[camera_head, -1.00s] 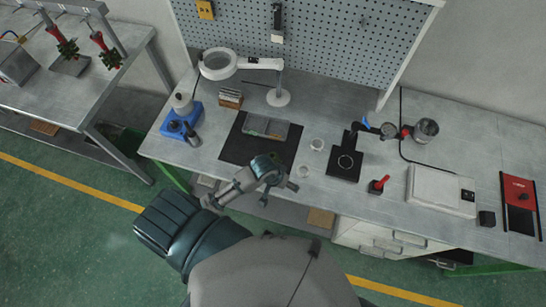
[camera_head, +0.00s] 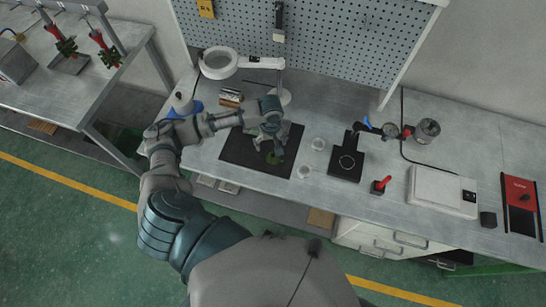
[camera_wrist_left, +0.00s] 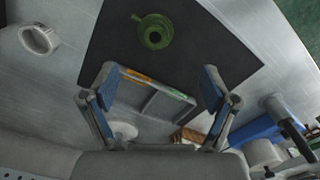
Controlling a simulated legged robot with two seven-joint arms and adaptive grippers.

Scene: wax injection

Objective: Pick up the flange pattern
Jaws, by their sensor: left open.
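The flange pattern is a green round part with a central hole and a small side tab. It lies on the black mat (camera_head: 235,152), and in the left wrist view the flange pattern (camera_wrist_left: 155,34) is at the top middle, beyond my fingertips. In the head view only a bit of the green flange pattern (camera_head: 274,159) shows by the fingers. My left gripper (camera_head: 269,148) is open and empty above the mat; its two blue-padded fingers also show apart in the left wrist view (camera_wrist_left: 160,88). My right gripper is not in view.
A magnifier lamp (camera_head: 219,63) stands behind. Clear rings (camera_head: 318,144) and a black plate (camera_head: 346,166) are to the right.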

